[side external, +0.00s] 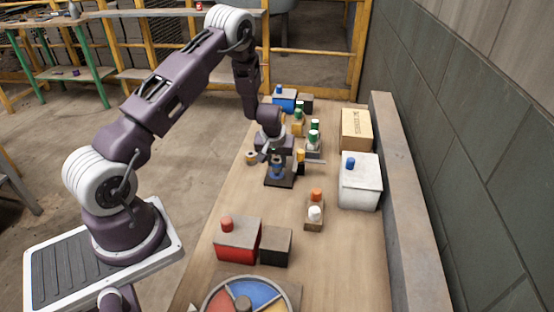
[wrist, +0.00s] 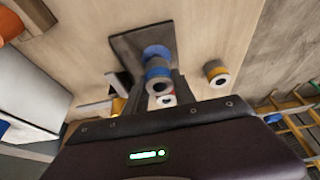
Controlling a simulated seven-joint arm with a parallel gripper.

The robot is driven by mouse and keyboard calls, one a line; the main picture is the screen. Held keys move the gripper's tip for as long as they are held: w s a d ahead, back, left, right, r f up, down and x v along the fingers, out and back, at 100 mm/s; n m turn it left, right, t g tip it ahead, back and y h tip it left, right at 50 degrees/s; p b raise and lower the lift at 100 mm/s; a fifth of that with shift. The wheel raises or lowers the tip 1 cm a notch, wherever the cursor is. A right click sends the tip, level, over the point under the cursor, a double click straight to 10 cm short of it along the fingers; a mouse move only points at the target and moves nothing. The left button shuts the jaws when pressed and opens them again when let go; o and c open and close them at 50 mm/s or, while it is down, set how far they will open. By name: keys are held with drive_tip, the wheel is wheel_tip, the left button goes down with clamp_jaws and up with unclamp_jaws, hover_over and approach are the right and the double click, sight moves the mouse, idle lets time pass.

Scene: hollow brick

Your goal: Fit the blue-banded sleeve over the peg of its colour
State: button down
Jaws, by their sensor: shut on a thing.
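The blue-banded sleeve (wrist: 159,82), a pale hollow cylinder with a blue band, is between the fingers of my gripper (wrist: 162,98), which is shut on it. In the side view my gripper (side external: 277,162) points down over a dark base plate (side external: 284,183). In the wrist view the plate (wrist: 129,47) lies beyond the sleeve and carries a round blue peg (wrist: 156,51). The sleeve's far end overlaps the peg in that view. I cannot tell whether it is around the peg or just above it. The fingers hide part of the sleeve.
A yellow-banded sleeve (wrist: 216,72) stands on the bare table beside the plate. A yellow-topped piece (side external: 301,155) is close right of my gripper. A white box (side external: 360,185), a red box (side external: 237,241) and a small block (side external: 314,222) with orange and white cylinders stand around.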

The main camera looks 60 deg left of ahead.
drive_tip(key=shift+f, duration=0.85)
idle(0.4)
drive_tip(key=c, duration=0.9)
unclamp_jaws()
drive_tip(key=shift+c, duration=0.2)
drive_tip(key=v, duration=0.7)
